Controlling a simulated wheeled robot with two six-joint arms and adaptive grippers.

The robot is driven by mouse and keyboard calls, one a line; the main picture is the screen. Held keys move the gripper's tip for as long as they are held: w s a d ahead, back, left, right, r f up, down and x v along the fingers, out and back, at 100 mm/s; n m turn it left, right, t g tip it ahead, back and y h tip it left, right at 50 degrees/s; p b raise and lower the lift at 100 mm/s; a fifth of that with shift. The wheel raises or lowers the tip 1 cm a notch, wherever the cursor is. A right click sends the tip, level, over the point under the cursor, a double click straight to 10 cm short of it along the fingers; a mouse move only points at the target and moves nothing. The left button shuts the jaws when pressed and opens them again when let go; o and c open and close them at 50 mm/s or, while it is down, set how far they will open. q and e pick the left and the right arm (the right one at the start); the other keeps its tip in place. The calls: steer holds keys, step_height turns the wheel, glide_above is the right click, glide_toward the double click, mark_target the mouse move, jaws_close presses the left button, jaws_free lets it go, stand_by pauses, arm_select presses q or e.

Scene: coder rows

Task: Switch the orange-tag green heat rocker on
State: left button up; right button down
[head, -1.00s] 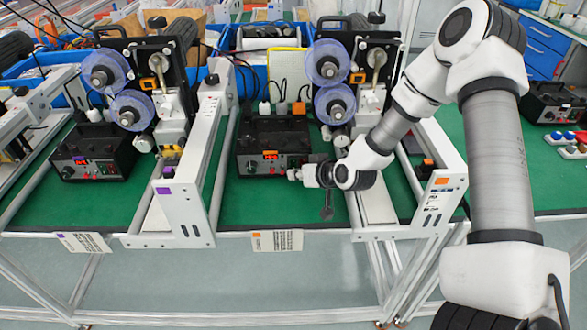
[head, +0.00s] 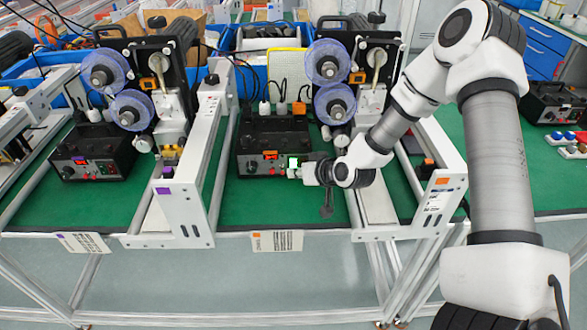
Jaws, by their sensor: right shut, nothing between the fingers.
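The black control box with the orange tag (head: 270,153) stands on the green mat in the middle bay. Its front has a red lit display (head: 270,158) and knobs low on the left. A bright green-and-white patch, which looks like the lit heat rocker (head: 294,161), shows at the right of this front. My right gripper (head: 293,173) is shut and empty. It points left at the box front, just below the bright patch; whether it touches the box cannot be told. My left gripper is out of view.
A similar box with a purple tag (head: 82,160) stands in the left bay. White frame rails (head: 205,150) flank the middle bay. Coder machines with clear blue reels (head: 327,62) stand behind. The green mat (head: 270,205) in front of the box is clear.

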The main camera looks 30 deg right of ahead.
steer(key=shift+s, duration=0.1)
steer(key=shift+s+a+r+p, duration=0.15)
steer(key=shift+s+a+p, duration=0.25)
steer(key=shift+s, duration=0.15)
steer(key=shift+s+a, duration=0.15)
steer(key=shift+s, duration=0.1)
steer(key=shift+s+a+r+p, duration=0.2)
steer(key=shift+s+a, duration=0.2)
steer(key=shift+s, duration=0.2)
steer(key=shift+s+a+r+p, duration=0.15)
steer(key=shift+s+a, duration=0.2)
steer(key=shift+s, duration=0.3)
steer(key=shift+s+a+r+p, duration=0.1)
steer(key=shift+s+a+p, duration=0.1)
steer(key=shift+s+a, duration=0.3)
steer(key=shift+s+d+f, duration=0.1)
